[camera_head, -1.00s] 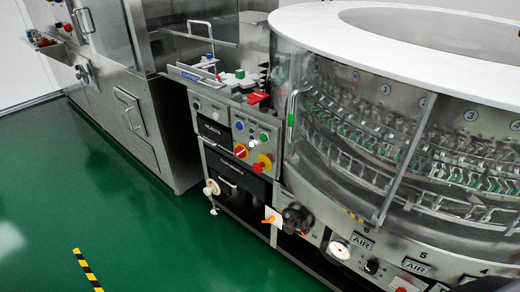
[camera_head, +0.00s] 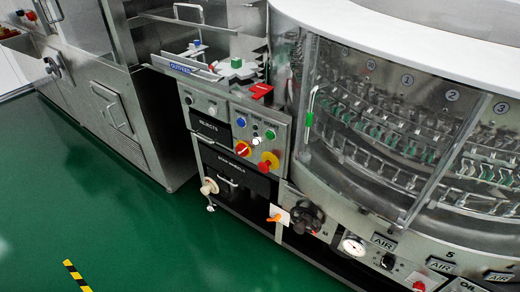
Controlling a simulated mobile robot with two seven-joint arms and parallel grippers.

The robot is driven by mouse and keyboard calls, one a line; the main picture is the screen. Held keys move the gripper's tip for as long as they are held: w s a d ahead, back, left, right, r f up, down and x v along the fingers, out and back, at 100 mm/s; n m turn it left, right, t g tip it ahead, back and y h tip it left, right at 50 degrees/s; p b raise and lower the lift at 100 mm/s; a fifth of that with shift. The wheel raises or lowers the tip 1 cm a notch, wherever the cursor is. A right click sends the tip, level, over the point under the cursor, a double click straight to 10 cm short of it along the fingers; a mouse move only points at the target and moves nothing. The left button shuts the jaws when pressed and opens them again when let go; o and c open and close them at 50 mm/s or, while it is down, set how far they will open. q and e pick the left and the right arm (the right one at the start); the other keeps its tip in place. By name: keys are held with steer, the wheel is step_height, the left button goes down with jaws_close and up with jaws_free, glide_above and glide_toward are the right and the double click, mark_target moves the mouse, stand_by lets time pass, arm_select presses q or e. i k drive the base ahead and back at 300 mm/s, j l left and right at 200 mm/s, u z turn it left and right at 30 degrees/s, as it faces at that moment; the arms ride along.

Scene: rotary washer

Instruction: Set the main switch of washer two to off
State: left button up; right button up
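A washer control panel (camera_head: 268,128) sits left of the round glass-walled rotary washer (camera_head: 395,150). No label naming washer two can be read. Neither of my grippers is in view.
Below the panel are black drawer fronts (camera_head: 231,170). An orange handle on a white plate (camera_head: 276,217), a black knob (camera_head: 306,217) and a gauge (camera_head: 352,245) line the washer's lower front. A steel cabinet (camera_head: 118,110) stands left. Green floor (camera_head: 130,230) in front is clear apart from a striped floor marking (camera_head: 76,275).

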mark_target(242, 151)
steer(key=i+j+z, duration=0.1)
steer(key=j+z, duration=0.3)
steer(key=i+j+z, duration=0.1)
steer(key=z, duration=0.25)
steer(key=j+z, duration=0.4)
steer(key=j, duration=0.2)
steer(key=j+z, duration=0.4)
steer(key=j, duration=0.25)
